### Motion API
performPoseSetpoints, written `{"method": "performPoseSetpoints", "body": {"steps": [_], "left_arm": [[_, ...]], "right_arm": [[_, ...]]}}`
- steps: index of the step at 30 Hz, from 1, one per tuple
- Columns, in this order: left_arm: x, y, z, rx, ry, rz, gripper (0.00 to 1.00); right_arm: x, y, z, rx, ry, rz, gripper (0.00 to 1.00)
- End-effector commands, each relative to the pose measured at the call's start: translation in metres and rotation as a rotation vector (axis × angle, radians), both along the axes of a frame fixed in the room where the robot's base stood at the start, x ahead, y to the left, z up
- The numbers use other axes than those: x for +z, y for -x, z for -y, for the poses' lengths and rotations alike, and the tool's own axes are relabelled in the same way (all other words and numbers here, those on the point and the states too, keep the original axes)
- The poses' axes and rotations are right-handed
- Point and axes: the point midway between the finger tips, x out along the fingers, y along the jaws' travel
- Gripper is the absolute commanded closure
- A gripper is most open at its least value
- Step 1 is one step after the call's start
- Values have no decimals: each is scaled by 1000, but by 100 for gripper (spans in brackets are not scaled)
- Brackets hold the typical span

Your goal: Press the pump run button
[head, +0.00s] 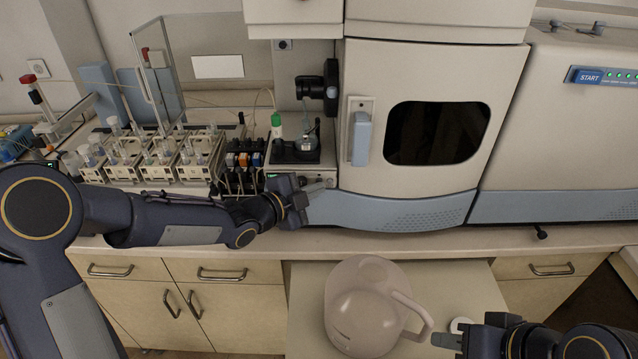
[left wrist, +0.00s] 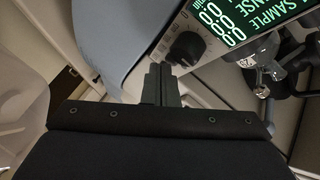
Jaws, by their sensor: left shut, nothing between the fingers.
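My left gripper (head: 318,190) is shut and empty at the front of a small grey unit (head: 322,176), below its spray chamber area. In the left wrist view its closed fingertips (left wrist: 160,72) are close to a black round knob (left wrist: 186,48) on that unit's front panel. I cannot make out a pump run button; part of the panel is hidden behind my left gripper in the head view. My right gripper (head: 450,340) is low at the bottom right, away from the unit; its jaws are unclear.
A peristaltic pump with coloured clips (head: 245,160) and sample racks (head: 165,155) stand left of the unit. The large spectrometer cabinet (head: 420,190) with a blue lower front is to its right. A beige jug (head: 362,305) stands on a lower surface in front of the bench.

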Motion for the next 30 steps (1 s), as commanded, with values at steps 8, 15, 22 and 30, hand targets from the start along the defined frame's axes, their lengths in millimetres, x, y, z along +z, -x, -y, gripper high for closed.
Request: {"method": "performPoseSetpoints", "body": {"steps": [8,15,22,30], "left_arm": [[0,9,0,0,0,0,100],[-1,10,0,0,-1,1,100],[-4,32,0,-1,0,2,100],[-3,58,0,-1,-1,2,100]], "right_arm": [[-10,0,0,0,0,0,64],[-12,0,0,0,0,0,64],[-32,0,0,0,0,0,64],[-50,0,0,0,0,0,64]]}}
